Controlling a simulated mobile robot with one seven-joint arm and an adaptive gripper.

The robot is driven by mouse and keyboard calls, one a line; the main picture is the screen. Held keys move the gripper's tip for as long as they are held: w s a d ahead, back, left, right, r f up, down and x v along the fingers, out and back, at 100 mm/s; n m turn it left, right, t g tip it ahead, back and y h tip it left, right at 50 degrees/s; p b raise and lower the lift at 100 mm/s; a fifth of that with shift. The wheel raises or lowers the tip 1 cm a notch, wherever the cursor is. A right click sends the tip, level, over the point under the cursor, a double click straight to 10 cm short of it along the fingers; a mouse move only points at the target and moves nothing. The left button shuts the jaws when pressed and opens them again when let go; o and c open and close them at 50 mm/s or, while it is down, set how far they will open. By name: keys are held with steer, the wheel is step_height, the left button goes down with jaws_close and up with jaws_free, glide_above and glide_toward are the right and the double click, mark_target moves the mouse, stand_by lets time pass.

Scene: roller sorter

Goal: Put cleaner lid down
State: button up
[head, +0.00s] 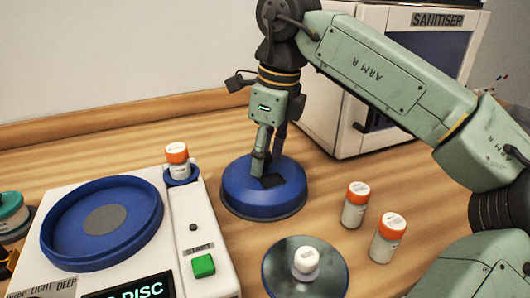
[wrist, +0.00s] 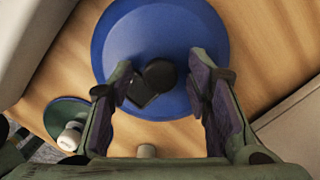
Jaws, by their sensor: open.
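The cleaner lid is a blue round dome (head: 245,199) with a black knob, resting on the wooden table right of the white cleaner machine (head: 182,228). My gripper (head: 266,165) is pointed down over the lid, at its knob. In the wrist view the lid (wrist: 145,40) fills the upper middle, and its black knob (wrist: 153,80) lies between the open fingers of my gripper (wrist: 165,95). The fingers stand apart from the knob on both sides. The machine's blue bowl (head: 60,245) is uncovered, with a grey disc in its middle.
A dark round disc (head: 330,275) with a white-capped piece lies in front of the lid. Two orange-capped bottles (head: 354,208) (head: 387,242) stand to the right. Another orange-capped bottle (head: 178,158) stands on the machine's corner. A white sanitiser box (head: 345,110) stands behind.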

mark_target(274, 172)
step_height(274, 172, up, 12)
steer(key=d, duration=0.1)
steer(key=shift+s+d+p, duration=0.3)
steer(key=shift+s, duration=0.05)
